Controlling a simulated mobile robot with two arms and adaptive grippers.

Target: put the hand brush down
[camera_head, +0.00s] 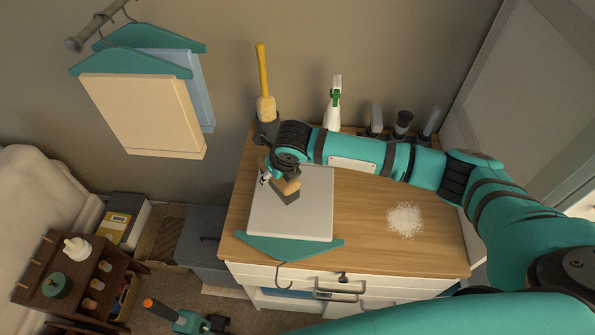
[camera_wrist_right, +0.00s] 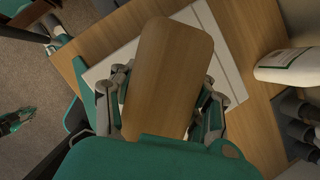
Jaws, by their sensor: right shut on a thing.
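The hand brush (camera_head: 291,187) has a wooden body and a dark lower part. It is in my right gripper (camera_head: 275,178) over the left part of the wooden dresser top. In the right wrist view its flat wooden back (camera_wrist_right: 166,75) fills the middle, between the two fingers of my right gripper (camera_wrist_right: 165,103). The brush is over the pale folded garment (camera_head: 310,215) on a teal hanger; I cannot tell whether it touches it. A white heap (camera_head: 405,220) lies on the right part of the dresser top (camera_head: 362,208).
A holder with a yellow-handled brush (camera_head: 263,70), a white spray bottle (camera_head: 333,105) and several dark-based items (camera_head: 403,122) stand along the back edge. Garments (camera_head: 140,110) hang on the left. A teal tool with an orange end (camera_head: 185,318) is near the floor. The dresser top's middle is bare.

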